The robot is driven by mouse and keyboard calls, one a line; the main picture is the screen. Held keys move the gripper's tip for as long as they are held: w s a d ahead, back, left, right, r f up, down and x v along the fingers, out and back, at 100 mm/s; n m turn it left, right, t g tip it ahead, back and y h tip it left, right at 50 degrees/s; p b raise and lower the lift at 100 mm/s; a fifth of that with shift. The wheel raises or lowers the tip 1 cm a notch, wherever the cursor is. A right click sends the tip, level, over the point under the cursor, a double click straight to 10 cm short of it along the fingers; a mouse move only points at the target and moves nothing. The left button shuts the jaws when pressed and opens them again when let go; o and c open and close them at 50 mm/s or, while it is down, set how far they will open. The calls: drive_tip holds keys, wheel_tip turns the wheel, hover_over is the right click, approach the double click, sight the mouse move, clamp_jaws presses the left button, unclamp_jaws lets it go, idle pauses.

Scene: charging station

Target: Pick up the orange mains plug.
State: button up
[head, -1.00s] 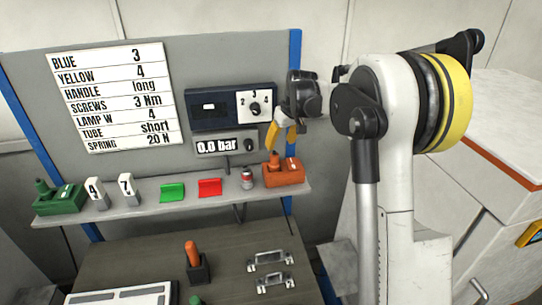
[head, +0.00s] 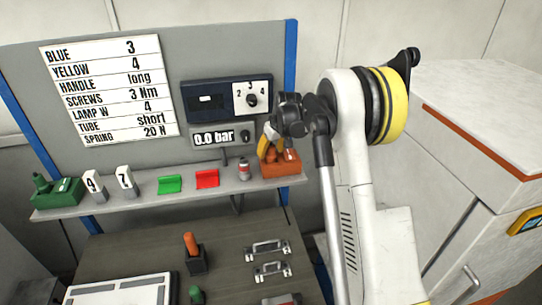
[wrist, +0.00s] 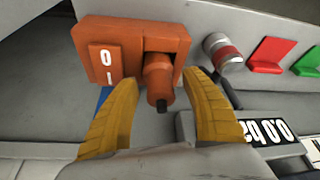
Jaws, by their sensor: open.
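The orange mains plug (wrist: 158,82) sits in its orange socket block (wrist: 105,50), which carries a 0/I switch. In the head view the block (head: 284,168) stands at the right end of the shelf, and the plug is largely covered by my fingers. My gripper (wrist: 162,76) is open, with one yellow finger on each side of the plug. A gap shows between the plug and each finger. In the head view my gripper (head: 268,147) is just above the block.
A red-and-grey cylinder (wrist: 223,53), a red holder (head: 207,178) and a green holder (head: 169,184) stand on the shelf beside the block. The pressure display (head: 215,138) is close behind my gripper. A green plug and block (head: 57,192) stand at the shelf's left end.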

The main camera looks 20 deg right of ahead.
drive_tip(key=c, duration=1)
clamp_jaws()
